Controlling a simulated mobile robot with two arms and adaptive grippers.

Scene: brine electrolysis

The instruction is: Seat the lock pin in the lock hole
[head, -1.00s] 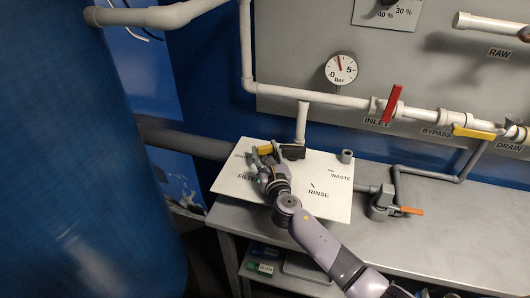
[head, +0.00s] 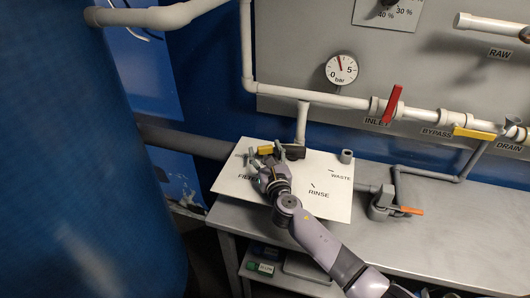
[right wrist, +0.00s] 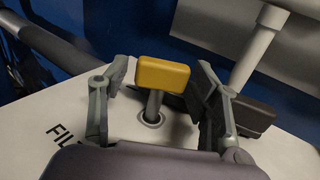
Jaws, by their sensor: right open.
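A yellow block-shaped head on a grey stem, which I take for the lock pin (right wrist: 163,74), stands upright in a round grey ring, apparently the lock hole (right wrist: 151,118), in the white plate. In the head view the yellow head (head: 265,149) shows just behind my fingers. My right gripper (right wrist: 162,80) is open, with one finger on each side of the yellow head and a gap to each. It also shows in the head view (head: 265,158). How deep the stem sits cannot be told. My left gripper is not in view.
A dark handle (right wrist: 248,114) lies behind and right of the pin. The white plate (head: 335,205) bears FILTER, RINSE and WASTE labels, and a grey peg (head: 346,157) stands at its far right. A white vertical pipe (head: 302,125) rises behind.

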